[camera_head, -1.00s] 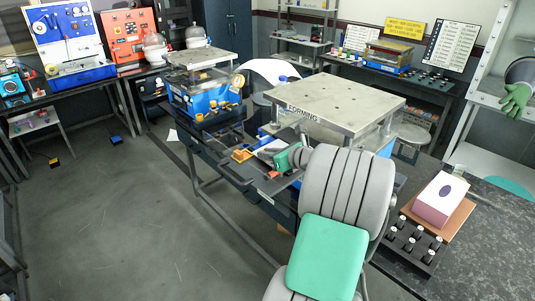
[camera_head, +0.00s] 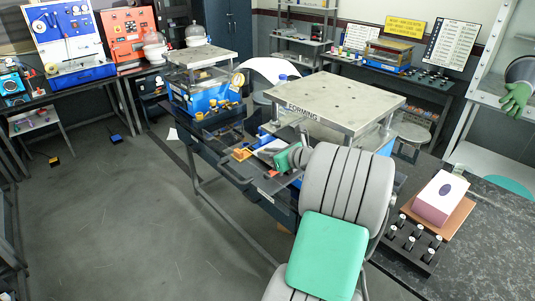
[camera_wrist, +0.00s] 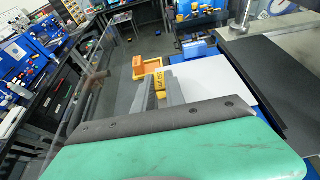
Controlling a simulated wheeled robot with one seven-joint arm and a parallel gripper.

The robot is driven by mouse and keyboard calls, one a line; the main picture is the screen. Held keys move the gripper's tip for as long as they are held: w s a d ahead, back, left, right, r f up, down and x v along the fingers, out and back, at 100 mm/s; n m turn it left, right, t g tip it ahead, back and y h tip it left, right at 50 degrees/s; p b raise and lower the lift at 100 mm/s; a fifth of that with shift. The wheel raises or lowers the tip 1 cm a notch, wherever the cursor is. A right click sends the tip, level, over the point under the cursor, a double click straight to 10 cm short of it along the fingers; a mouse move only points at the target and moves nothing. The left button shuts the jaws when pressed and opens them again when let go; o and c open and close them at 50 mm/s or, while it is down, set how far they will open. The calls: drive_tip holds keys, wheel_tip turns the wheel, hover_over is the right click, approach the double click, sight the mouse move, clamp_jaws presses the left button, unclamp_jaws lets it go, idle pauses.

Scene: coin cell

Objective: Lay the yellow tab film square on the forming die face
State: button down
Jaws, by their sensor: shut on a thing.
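In the wrist view my gripper (camera_wrist: 160,92) has its grey fingers closed around a small yellow piece (camera_wrist: 158,82), which looks like the yellow tab film. It is held above the bench, by the left edge of a flat pale sheet (camera_wrist: 215,75). In the head view the forming station (camera_head: 338,100), labelled FORMING, stands beyond my arm with a flat metal top plate. I cannot make out the forming die face; it may be hidden under the plate or behind my wrist. The fingertips are too small to tell in the head view.
A small orange tray (camera_wrist: 147,67) lies just beyond the fingers, with a blue block (camera_wrist: 195,49) to its right. A black flat surface (camera_wrist: 268,85) lies at the right. In the head view a pink-and-white box (camera_head: 440,198) and a black rack (camera_head: 412,243) stand on the right counter.

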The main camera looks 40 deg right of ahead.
drive_tip(key=shift+f, duration=0.1)
drive_tip(key=c, duration=1.3)
unclamp_jaws()
drive_tip(key=shift+r, duration=3.5)
drive_tip(key=shift+s, duration=0.1)
